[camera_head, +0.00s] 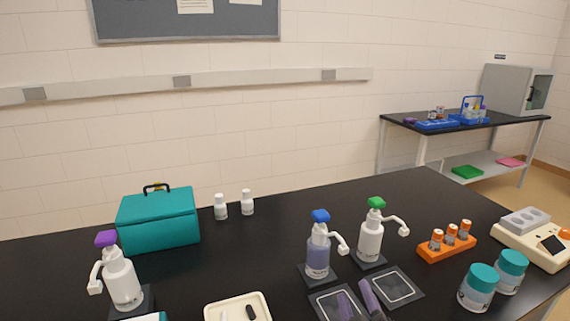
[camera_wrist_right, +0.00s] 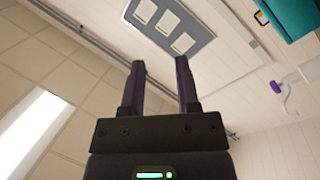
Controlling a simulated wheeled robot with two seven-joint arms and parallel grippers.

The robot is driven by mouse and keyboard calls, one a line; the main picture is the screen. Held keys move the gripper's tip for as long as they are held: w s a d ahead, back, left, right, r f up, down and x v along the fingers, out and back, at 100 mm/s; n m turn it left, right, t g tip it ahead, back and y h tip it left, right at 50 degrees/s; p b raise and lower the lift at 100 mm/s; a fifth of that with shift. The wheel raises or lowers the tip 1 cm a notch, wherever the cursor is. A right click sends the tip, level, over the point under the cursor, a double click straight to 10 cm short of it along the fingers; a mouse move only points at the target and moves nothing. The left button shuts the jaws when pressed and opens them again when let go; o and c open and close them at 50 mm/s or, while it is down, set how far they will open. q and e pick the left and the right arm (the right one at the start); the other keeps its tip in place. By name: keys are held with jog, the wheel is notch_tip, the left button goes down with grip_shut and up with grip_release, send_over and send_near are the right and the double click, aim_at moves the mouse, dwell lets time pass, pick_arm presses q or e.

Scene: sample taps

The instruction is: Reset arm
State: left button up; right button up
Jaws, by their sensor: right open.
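My right gripper (camera_head: 358,298) shows at the bottom edge of the head view, with two dark purple fingers pointing up. In the right wrist view the gripper (camera_wrist_right: 159,64) has its fingers apart with nothing between them. My left gripper is in neither view. On the black bench stand pump bottles with a purple top (camera_head: 121,279), a blue top (camera_head: 318,250) and a green top (camera_head: 370,236). Dark square pads (camera_head: 393,287) lie in front of the blue and green ones, and the right gripper overlaps them in the picture.
A teal case (camera_head: 158,220) and two small white bottles (camera_head: 221,207) stand at the back. An orange rack (camera_head: 447,248), two teal-lidded jars (camera_head: 478,288) and a beige device (camera_head: 538,240) are at the right. A cream tray (camera_head: 237,303) lies in front. The bench's middle is fairly clear.

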jog(key=s+d+f+m+g+h, duration=0.1)
jog(key=s+d+f+m+g, duration=0.15)
jog(key=f+g, duration=0.2)
jog(key=s+d+f+m+g+h, duration=0.2)
jog(key=s+f+m+g, duration=0.15)
jog(key=f, duration=0.25)
jog(key=s+f+m+g+y, duration=0.1)
jog(key=s+f+g, duration=0.3)
jog(key=s, duration=0.3)
jog(key=s+f+g+y, duration=0.1)
jog(key=s+f+g, duration=0.35)
jog(key=s, duration=0.35)
notch_tip(320, 180, down, 18)
jog(key=s, duration=0.2)
jog(key=s+d+f+g, duration=0.1)
jog(key=s+d+f, duration=0.2)
jog(key=s+f, duration=0.6)
jog(key=s, duration=0.3)
jog(key=shift+f+g+h, duration=0.25)
jog(key=shift+g+h, duration=0.1)
jog(key=shift+h, duration=0.05)
jog(key=shift+s, duration=0.1)
